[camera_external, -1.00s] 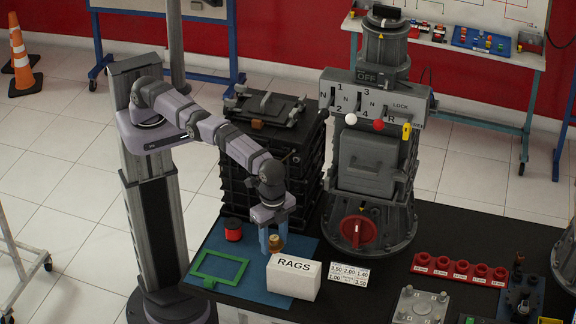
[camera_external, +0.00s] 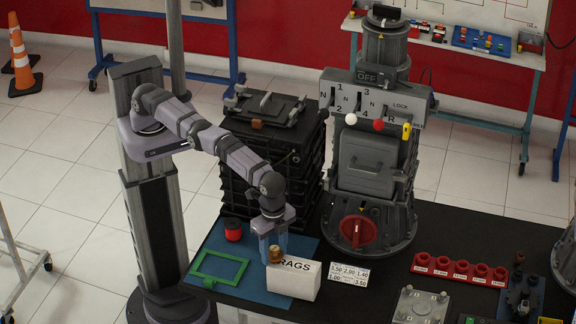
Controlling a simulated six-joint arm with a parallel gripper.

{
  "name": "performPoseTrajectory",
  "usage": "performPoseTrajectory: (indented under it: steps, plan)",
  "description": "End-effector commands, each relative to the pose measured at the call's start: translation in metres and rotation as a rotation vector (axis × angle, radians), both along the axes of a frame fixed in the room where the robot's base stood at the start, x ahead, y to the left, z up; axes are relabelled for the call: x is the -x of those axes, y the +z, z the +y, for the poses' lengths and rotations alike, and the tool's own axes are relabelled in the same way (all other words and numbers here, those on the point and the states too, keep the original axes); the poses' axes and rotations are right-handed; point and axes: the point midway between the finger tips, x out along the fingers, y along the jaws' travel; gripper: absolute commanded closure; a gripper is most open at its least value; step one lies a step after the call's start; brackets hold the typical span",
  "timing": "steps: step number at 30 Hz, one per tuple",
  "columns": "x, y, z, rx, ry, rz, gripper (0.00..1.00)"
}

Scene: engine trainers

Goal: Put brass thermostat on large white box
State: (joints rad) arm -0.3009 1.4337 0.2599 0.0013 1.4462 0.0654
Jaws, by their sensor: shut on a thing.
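The large white box (camera_external: 293,279), lettered RAGS, stands at the front edge of the blue mat. The brass thermostat (camera_external: 276,255) is a small brass-coloured piece at the box's upper left corner. My gripper (camera_external: 272,247) points down with its bluish fingers shut on the thermostat. The thermostat overlaps the left end of the box top in this view and covers part of the first letter. I cannot tell whether it touches the box top.
On the blue mat (camera_external: 228,283) are a green frame (camera_external: 218,285) and a red cylinder (camera_external: 233,231). A white number card (camera_external: 348,274) lies right of the box.

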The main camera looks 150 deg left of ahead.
Motion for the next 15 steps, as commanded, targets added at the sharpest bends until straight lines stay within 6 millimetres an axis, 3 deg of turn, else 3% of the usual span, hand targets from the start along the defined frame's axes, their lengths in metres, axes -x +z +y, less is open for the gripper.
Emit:
performPoseTrajectory:
  steps: [1, 2, 3, 15]
  plan:
    - [0.0, -0.0024, 0.0, 0.0, 0.0, 0.0, 0.8]
    - [-0.0001, -0.0013, 0.0, 0.0, 0.0, 0.0, 0.51]
    - [0.0, -0.0012, 0.0, 0.0, 0.0, 0.0, 0.41]
    - [0.0, 0.001, 0.0, 0.0, 0.0, 0.0, 0.39]
